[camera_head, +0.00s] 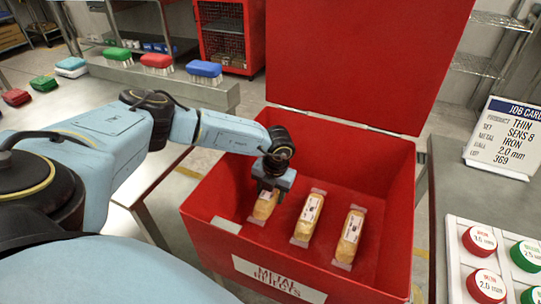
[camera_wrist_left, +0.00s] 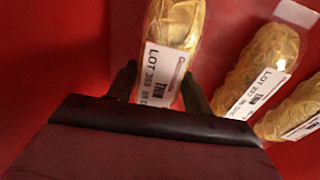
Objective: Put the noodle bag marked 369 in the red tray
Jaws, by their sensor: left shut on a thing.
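My left gripper (camera_head: 268,190) is inside an open red bin (camera_head: 232,245) and shut on a noodle bag (camera_head: 262,206) at the left of a row. In the left wrist view this bag (camera_wrist_left: 175,35) stands between the two fingers, its label reading THIN and a lot number that looks like 393, not surely legible. Two more noodle bags, a middle one (camera_head: 307,220) and a right one (camera_head: 349,238), lie on the bin floor. The middle bag (camera_wrist_left: 262,65) has a blurred lot number in the wrist view. No separate red tray shows. My right gripper is out of view.
The bin's front label reads METAL REJECTS (camera_head: 278,278), and its lid (camera_head: 365,60) stands open behind. A job card (camera_head: 505,140) at right shows lot 369. Red and green test pucks (camera_head: 480,241) sit below it. Brushes (camera_head: 157,62) stand on a ledge at left.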

